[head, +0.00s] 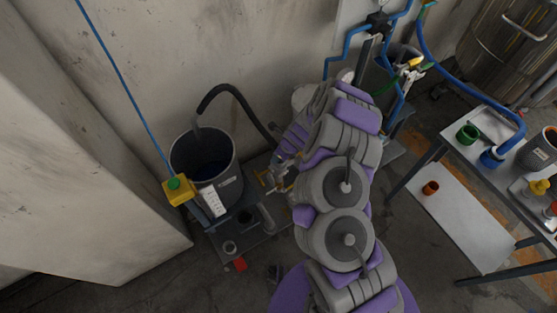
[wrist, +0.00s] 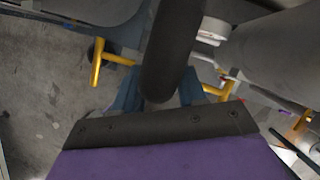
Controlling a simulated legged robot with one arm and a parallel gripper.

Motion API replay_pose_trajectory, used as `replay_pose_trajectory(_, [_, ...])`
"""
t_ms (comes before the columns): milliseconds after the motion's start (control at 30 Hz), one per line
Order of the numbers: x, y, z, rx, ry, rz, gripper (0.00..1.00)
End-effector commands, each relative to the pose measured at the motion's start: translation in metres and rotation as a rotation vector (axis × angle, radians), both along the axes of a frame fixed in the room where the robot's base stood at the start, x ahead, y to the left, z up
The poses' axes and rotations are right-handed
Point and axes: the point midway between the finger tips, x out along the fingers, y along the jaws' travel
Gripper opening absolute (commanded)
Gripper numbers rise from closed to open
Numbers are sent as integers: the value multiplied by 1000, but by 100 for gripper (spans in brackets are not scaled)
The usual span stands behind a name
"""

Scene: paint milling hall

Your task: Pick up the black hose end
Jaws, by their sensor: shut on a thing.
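The black hose (head: 238,94) arches out of a dark bucket (head: 181,152) and runs down to the right toward my gripper (head: 281,178). In the wrist view the thick black hose (wrist: 172,45) comes down from the top edge and lies between the two blue fingers of my gripper (wrist: 160,93). My gripper is shut on it. The lower tip of the hose sits at the dark wrist plate. In the head view my arm partly covers the grip, so I cannot see the held end clearly there.
A yellow box with a green button (head: 178,188) stands beside the bucket. Yellow handles (wrist: 97,62) show near the fingers. A table (head: 480,135) with cups and blue hose stands at the right. A wall (head: 270,40) is behind. Bare floor (head: 150,280) lies at the lower left.

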Motion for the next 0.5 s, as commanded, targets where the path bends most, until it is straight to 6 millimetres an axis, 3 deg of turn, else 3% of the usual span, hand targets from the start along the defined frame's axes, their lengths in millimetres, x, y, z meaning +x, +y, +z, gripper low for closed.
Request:
replay_pose_trajectory(267, [0,0,-1,1,2,1,1])
replay_pose_trajectory(500, [0,-1,-1,1,2,1,0])
